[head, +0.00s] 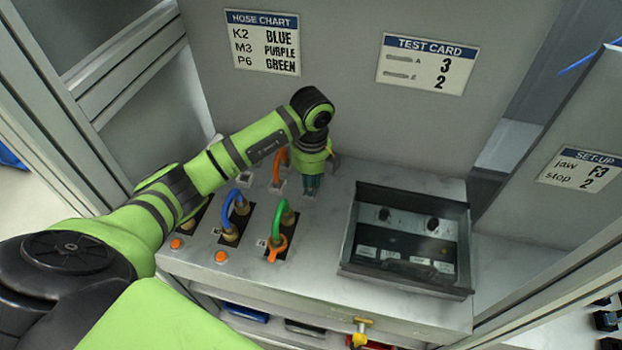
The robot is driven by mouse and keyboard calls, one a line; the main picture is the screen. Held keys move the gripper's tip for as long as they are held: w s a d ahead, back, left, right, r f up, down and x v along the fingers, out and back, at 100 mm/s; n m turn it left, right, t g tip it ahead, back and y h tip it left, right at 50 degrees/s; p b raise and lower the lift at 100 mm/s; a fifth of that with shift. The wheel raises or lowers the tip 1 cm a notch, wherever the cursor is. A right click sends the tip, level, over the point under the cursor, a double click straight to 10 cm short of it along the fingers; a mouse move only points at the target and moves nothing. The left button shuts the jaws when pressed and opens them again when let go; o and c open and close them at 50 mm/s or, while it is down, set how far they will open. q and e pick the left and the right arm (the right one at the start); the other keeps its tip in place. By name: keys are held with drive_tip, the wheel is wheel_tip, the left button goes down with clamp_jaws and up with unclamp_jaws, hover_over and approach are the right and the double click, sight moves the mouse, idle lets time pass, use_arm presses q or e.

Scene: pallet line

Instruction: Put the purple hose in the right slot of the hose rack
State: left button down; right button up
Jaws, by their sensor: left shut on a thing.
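My left gripper (314,182) points down at the back of the white bench, to the right of an orange hose (281,166). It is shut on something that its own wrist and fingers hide. I cannot make out a purple hose. A blue hose (229,206) arches on a dark plate at the front left. A green hose (277,222) arches on another dark plate to its right, with an orange clip (276,250) at its front end. I cannot tell which part is the hose rack or its right slot. My right gripper is not in view.
A dark open-topped box (457,281) with knobs and labels stands on the right of the bench (330,275). A hose chart (263,42) and a test card (427,64) hang on the back wall. Orange buttons (221,256) line the front left. Bench between the green hose and box is clear.

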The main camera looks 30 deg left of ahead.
use_arm(q)
drive_tip(key=shift+f, duration=0.15)
drive_tip(key=c, duration=1.4)
unclamp_jaws()
drive_tip(key=shift+o, duration=0.9)
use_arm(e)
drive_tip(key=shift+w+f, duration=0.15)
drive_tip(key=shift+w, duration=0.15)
use_arm(q)
drive_tip(key=shift+r, duration=0.5)
wheel_tip(320, 180, up, 10)
drive_tip(key=shift+f+b, duration=0.1)
drive_tip(key=shift+b, duration=0.85)
drive_tip(key=shift+d+r, duration=0.1)
drive_tip(key=shift+r, duration=0.7)
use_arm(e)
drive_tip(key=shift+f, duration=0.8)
